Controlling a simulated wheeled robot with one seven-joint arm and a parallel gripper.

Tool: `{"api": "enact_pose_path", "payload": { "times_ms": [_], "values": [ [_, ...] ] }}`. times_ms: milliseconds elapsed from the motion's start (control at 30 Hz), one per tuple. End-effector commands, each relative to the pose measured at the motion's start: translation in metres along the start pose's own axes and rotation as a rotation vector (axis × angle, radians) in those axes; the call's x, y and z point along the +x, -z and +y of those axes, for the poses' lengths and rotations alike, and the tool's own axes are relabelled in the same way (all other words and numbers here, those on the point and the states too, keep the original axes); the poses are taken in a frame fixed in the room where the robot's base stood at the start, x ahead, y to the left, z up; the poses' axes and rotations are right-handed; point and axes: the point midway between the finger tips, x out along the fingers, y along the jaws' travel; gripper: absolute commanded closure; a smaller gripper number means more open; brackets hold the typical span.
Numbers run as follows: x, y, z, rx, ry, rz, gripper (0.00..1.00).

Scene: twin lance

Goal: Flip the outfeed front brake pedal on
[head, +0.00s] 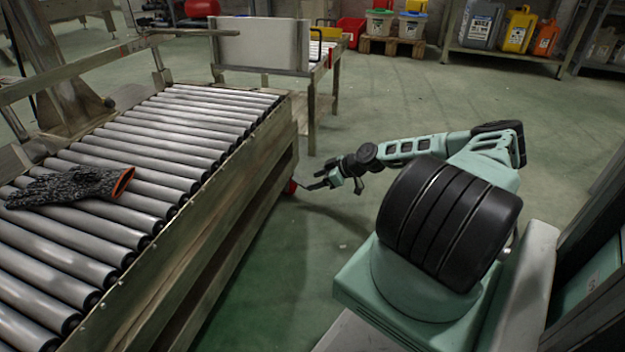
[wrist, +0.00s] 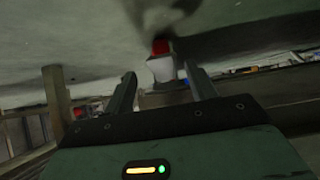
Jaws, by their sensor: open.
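In the wrist view a red piece (wrist: 161,46) on a pale grey body (wrist: 162,70) lies ahead, between the finger lines. I cannot tell its on or off position. My gripper (head: 318,182) is low, just right of the red part, pointing left at it. In the wrist view my gripper (wrist: 161,75) has its fingers wide apart with nothing held. I cannot tell whether a finger touches the pedal.
A dark knitted glove (head: 70,187) lies on the rollers. A second table with a grey panel (head: 262,45) stands behind the conveyor. Another red spot (wrist: 82,111) shows at left in the wrist view. Green floor (head: 300,270) is clear between conveyor and my base.

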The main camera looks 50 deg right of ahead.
Motion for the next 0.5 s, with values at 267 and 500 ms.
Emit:
{"api": "enact_pose_path", "payload": {
  "times_ms": [267, 500],
  "values": [
    [-0.064, 0.004, 0.001, 0.004, -0.002, 0.000, 0.44],
    [-0.091, 0.002, 0.000, 0.001, 0.000, 0.000, 0.44]
  ]
}}
